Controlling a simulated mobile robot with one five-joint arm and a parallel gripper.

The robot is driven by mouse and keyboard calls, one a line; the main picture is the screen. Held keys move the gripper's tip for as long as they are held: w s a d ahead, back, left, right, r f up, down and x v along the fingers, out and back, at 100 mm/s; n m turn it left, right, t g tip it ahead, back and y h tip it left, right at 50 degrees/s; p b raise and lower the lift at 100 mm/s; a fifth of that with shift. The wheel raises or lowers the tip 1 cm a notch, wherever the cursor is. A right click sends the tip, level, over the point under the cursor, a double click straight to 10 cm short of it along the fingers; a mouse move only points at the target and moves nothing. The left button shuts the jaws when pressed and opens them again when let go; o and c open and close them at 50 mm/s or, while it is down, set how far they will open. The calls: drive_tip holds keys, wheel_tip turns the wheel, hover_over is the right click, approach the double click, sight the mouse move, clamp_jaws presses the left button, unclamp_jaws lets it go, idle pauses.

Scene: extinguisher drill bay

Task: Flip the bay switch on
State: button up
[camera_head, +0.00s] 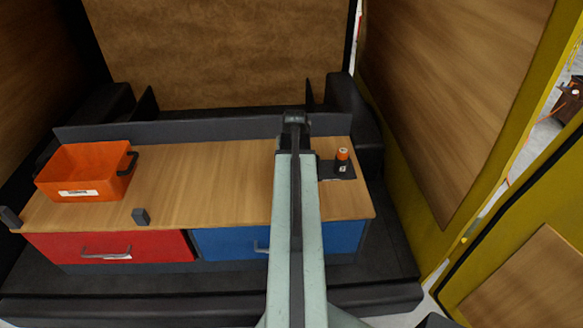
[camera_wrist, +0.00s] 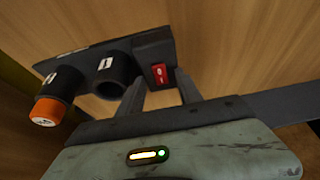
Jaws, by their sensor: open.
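The bay switch (camera_wrist: 159,74) is a small red rocker with white marks, set in the end of a dark holder block (camera_wrist: 148,50). The holder also shows on the counter in the head view (camera_head: 326,170), right of my arm; the switch itself is hidden there. My gripper (camera_wrist: 160,80) is open and empty, its two dark fingers pointing at the switch end of the block, one to each side of the rocker in the picture. I cannot tell whether the fingers touch the block or which way the rocker is tipped.
The holder has two round sockets; one holds an orange-capped item (camera_wrist: 48,110), the other (camera_wrist: 112,84) looks empty. An orange bin (camera_head: 84,186) stands on the counter's left. The wooden counter (camera_head: 205,185) is clear in the middle, above red (camera_head: 150,248) and blue (camera_head: 225,241) drawers.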

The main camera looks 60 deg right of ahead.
drive_tip(key=shift+x, duration=0.85)
drive_tip(key=shift+r, duration=0.1)
